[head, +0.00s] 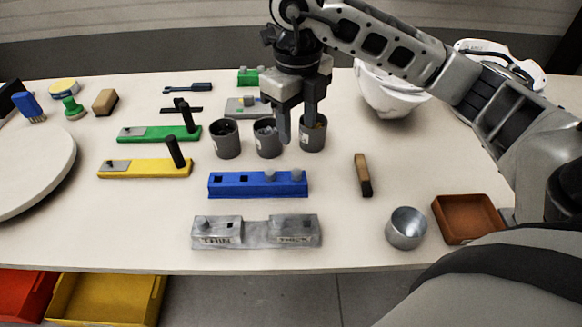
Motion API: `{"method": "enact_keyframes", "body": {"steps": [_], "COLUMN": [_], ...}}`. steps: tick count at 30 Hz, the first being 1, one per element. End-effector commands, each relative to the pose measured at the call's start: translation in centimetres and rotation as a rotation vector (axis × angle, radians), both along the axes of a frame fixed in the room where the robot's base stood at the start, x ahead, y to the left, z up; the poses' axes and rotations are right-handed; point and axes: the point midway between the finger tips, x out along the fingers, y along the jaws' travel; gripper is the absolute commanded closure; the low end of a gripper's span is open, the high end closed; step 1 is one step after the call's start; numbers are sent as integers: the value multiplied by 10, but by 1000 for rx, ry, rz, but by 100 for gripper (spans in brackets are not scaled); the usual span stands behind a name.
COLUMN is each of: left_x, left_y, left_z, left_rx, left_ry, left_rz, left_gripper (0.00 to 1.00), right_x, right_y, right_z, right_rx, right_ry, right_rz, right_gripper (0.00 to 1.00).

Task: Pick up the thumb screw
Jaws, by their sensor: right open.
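My right gripper (297,130) is open and points down over the row of grey cups. One finger is in front of the gap between the middle cup (266,148) and the right cup (314,142); the other overlaps the right cup. Small grey parts show in the middle cup, and small brownish-yellow parts show in the right cup. The left cup (228,149) holds dark small parts. I cannot tell which small part is the thumb screw. Grey knobs stand on a blue block (240,187) in front. My left gripper is not in view.
A grey metal fixture (268,236) lies near the front edge. Green (150,133) and yellow (150,170) blocks with black pegs lie left. A brush (362,172), metal bowl (408,232) and brown tray (440,212) are right. A white helmet shell (390,98) is behind.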

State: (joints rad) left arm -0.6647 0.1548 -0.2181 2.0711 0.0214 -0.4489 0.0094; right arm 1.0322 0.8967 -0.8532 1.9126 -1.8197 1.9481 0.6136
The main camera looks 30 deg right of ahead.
Motion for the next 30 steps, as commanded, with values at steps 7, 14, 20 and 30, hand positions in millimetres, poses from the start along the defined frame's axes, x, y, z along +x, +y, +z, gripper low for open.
{"method": "enact_keyframes", "body": {"steps": [7, 14, 20, 30], "left_x": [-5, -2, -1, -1], "left_y": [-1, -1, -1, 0], "left_z": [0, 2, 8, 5], "left_rx": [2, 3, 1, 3], "left_ry": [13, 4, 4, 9], "left_rz": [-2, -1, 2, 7], "left_gripper": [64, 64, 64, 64], "right_x": [0, 1, 1, 2], "right_y": [-1, -1, -1, -1], "right_z": [-50, -68, -93, -119], "right_rx": [0, 2, 3, 2], "right_ry": [3, -1, 5, -1], "right_rz": [0, 0, 1, 3], "right_gripper": [54, 54, 54, 54]}}
